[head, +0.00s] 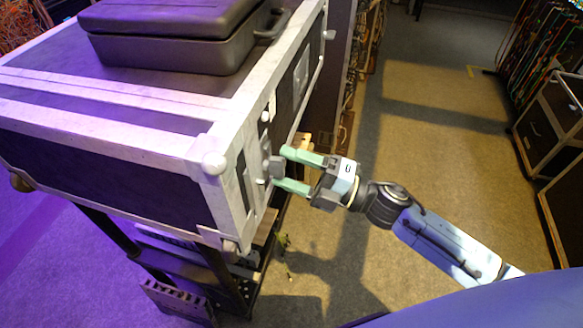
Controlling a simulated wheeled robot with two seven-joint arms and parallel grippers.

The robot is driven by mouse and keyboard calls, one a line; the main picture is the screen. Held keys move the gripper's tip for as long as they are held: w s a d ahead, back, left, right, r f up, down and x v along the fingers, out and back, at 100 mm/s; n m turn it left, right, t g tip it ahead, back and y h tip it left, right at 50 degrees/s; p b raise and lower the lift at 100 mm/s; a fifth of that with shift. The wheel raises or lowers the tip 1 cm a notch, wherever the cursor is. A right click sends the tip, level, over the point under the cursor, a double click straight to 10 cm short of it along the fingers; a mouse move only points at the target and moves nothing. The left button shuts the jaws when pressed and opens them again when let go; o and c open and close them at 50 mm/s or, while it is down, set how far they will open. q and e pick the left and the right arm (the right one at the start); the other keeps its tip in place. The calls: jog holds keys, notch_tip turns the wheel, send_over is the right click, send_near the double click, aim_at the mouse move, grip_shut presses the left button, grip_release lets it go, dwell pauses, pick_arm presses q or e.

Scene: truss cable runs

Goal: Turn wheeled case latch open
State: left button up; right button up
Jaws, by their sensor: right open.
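The large dark case (110,185) with pale metal edges and rounded corners stands on a black wheeled frame at the left. Its latch (276,168) is a small dark grey piece on the case's right-hand side, near the front corner. My right gripper (284,170) comes in from the right, with its two green fingers open, one above and one below the latch. I cannot tell whether the fingers touch it. My left gripper is not in view.
A smaller dark case (180,40) with a handle lies on top of the large case. A rack with hanging cables (545,55) and another case (560,120) stand at the far right. The carpet (430,110) between them is clear.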

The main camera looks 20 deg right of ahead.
jog(key=shift+d, duration=0.1)
jog(key=b+v, duration=0.3)
jog(key=v, duration=1)
jog(key=shift+s+b, duration=0.15)
jog(key=shift+b, duration=0.25)
jog(key=shift+d, duration=0.1)
